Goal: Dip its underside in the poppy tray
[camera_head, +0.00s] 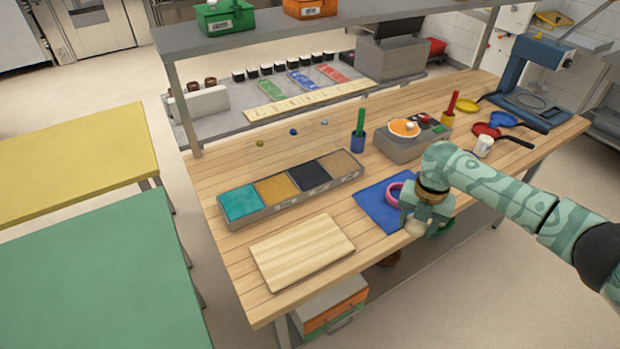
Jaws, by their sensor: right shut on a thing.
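My right gripper (424,218) comes in from the right and points down near the front edge of the wooden table. It is shut on a small pale tan, dough-like piece (415,229), which is mostly hidden by the fingers. The gripper is over the front right corner of a blue mat. The dark, poppy-like tray (308,177) is the third from the left in a grey row of trays, to the left of the gripper and apart from it. Teal (241,202), mustard (276,189) and brown (341,164) fillings lie beside it. My left gripper is not in view.
A wooden board (302,252) lies in front of the trays. On the blue mat (377,207) is a pink ring (394,194). A shelf (330,28) spans the back.

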